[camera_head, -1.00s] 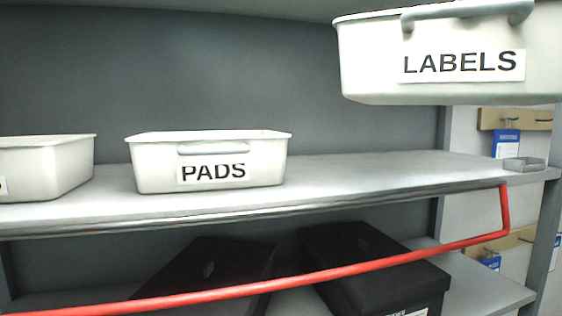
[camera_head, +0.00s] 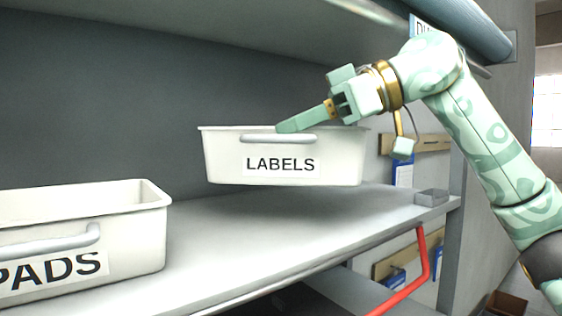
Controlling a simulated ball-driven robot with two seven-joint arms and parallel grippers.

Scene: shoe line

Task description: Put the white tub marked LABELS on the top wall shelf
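The white tub marked LABELS (camera_head: 220,165) is upright in the middle of the head view, with its label and front handle facing me. Its base appears to be in the air above the middle shelf board (camera_head: 260,235). My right gripper (camera_head: 290,123) reaches in from the right and is at the tub's front rim, just above the handle. It appears shut on the tub, though the tub hides part of the fingers. A higher shelf board (camera_head: 250,20) runs above, showing its underside. My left gripper is out of view.
A white tub marked PADS (camera_head: 145,245) stands on the middle board at lower left. A red rail (camera_head: 423,255) hangs below the board's front. The board between PADS and the tray is clear.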

